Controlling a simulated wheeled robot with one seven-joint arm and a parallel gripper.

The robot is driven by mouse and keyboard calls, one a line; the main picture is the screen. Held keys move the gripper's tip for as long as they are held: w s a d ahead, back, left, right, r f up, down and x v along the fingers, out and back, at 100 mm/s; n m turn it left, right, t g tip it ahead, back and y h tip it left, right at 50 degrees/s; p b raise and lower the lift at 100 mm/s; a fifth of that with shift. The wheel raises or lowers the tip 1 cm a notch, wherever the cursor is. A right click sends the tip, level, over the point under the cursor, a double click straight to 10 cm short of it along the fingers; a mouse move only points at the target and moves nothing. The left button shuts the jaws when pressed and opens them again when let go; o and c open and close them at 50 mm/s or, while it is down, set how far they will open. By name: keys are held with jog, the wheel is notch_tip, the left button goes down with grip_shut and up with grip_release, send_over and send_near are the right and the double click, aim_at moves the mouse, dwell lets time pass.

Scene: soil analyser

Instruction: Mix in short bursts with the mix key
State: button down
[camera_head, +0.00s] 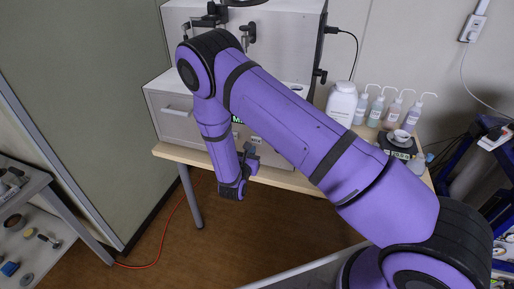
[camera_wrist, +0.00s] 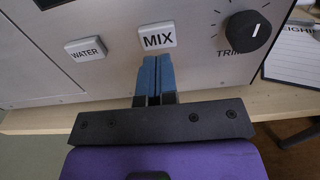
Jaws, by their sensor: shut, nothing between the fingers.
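The MIX key (camera_wrist: 157,37) is a pale rectangular key with black letters on the analyser's grey front panel (camera_wrist: 110,20). My gripper (camera_wrist: 155,60) is shut and empty, and its blue fingertips are just below the MIX key in the wrist view. I cannot tell whether they touch the key. In the head view my gripper (camera_head: 250,150) is at the front of the analyser (camera_head: 165,112), and my arm hides much of the panel, with only a bit of a green-lettered display showing.
The WATER key (camera_wrist: 85,50) is left of the MIX key, and the black TRIM knob (camera_wrist: 247,31) is to its right. A white tub (camera_head: 341,104), wash bottles (camera_head: 376,110) and a small balance (camera_head: 397,146) stand on the wooden table (camera_head: 285,178) at right.

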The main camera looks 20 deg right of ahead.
jog(key=v, duration=0.8)
jog(key=shift+s+a, duration=0.2)
jog(key=shift+a, duration=0.15)
jog(key=shift+f, duration=0.15)
dwell(0.5)
